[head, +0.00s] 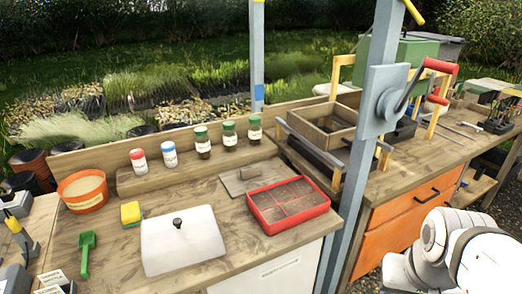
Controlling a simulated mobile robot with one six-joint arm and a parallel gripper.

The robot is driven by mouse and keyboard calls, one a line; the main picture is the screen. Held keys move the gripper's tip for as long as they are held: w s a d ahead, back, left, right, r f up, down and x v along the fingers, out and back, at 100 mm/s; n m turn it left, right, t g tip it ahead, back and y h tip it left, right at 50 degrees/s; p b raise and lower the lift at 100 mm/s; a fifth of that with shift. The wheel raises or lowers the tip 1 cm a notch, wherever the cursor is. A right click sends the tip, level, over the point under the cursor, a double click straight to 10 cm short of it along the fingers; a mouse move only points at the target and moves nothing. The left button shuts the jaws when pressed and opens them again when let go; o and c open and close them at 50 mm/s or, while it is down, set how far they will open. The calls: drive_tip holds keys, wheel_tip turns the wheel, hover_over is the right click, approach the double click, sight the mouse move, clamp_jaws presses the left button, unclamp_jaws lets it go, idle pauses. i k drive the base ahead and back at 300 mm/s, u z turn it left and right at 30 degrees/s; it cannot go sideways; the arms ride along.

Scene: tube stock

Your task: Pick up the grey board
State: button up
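White links of my arm show at the bottom right, well apart from the board. My gripper itself is not in view.
A red tray (328,206) of soil stands right of the board, and a white lid (206,257) with a dark knob is in front. Capped jars (203,145) line the shelf behind. A grey post (362,165) stands between bench and arm.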

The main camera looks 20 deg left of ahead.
sight(239, 182)
drive_tip(key=u, duration=0.55)
drive_tip(key=i, duration=0.85)
drive_tip(key=u, duration=0.45)
drive_tip(key=k, duration=0.9)
drive_tip(key=u, duration=0.15)
drive_tip(key=i, duration=0.9)
drive_tip(key=z, duration=0.1)
